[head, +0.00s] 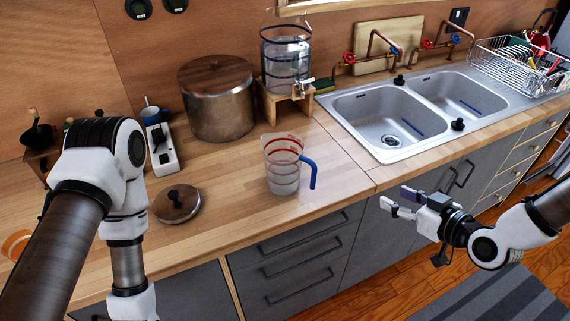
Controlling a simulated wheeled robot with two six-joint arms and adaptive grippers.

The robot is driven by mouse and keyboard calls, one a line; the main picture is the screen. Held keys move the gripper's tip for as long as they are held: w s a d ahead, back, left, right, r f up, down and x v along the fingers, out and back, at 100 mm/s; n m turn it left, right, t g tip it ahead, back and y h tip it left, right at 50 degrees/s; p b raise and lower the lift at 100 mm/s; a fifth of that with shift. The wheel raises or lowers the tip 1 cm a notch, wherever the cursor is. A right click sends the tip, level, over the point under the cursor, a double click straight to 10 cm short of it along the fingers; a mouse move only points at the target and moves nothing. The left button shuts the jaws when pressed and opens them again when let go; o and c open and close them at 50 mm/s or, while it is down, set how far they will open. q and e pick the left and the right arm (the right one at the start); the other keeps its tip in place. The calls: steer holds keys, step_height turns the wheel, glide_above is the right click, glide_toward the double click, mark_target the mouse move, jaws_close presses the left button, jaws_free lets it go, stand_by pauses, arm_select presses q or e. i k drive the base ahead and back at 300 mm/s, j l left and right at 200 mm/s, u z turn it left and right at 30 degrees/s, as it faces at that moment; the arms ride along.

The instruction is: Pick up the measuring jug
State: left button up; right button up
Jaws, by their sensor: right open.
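The measuring jug (284,166) is clear with red markings and a blue handle on its right side. It stands upright on the wooden counter (240,206), near the front edge. My right gripper (396,202) is open and empty, to the right of the jug, in front of the grey cabinets and apart from the jug. My left arm comes in at the left over the counter; its gripper is outside the picture.
A round wooden lid (177,204) lies left of the jug. A large pot (217,105) and a water dispenser (287,60) on a wooden stand are behind it. A double sink (385,118) is to the right, with a dish rack (520,65) beyond. Counter around the jug is clear.

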mark_target(291, 169)
steer(key=k+j+u, duration=0.2)
steer(key=u, duration=0.15)
steer(key=k+j+u, duration=0.15)
steer(key=u, duration=0.2)
steer(key=j, duration=0.1)
